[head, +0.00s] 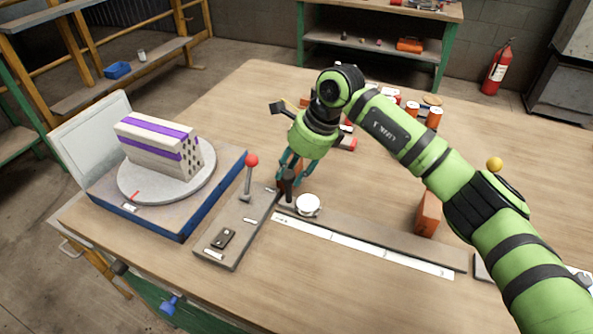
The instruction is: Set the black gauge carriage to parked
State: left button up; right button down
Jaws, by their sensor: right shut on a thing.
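The black gauge carriage (289,186) is a dark upright piece at the left end of a long grey rail (390,240). A round white dial (307,204) sits just right of it. A white scale strip (362,246) with small marks runs along the rail's front side; I cannot read the marks. My right gripper (289,172) reaches down from above and is shut on the top of the carriage. The fingertips are small and partly hidden by the arm. My left gripper is not in view.
A grey panel (231,228) left of the rail carries a red-knobbed lever (252,162) close to the gripper. A turntable (130,187) holds a purple-striped hollow brick (155,148). An orange block (428,213) stands behind the rail's right part. Several cans and tools lie farther back.

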jog(key=shift+w+r, duration=0.1)
jog(key=shift+w, duration=0.05)
jog(key=c, duration=1)
grip_release()
jog(key=shift+o, duration=0.5)
jog(key=shift+w+a, duration=0.1)
jog(key=shift+a, duration=0.05)
jog(key=shift+r, duration=0.1)
jog(key=v, duration=1.1)
jog(key=shift+d+r, duration=0.2)
jog(key=shift+d, duration=0.05)
jog(key=shift+r, duration=0.1)
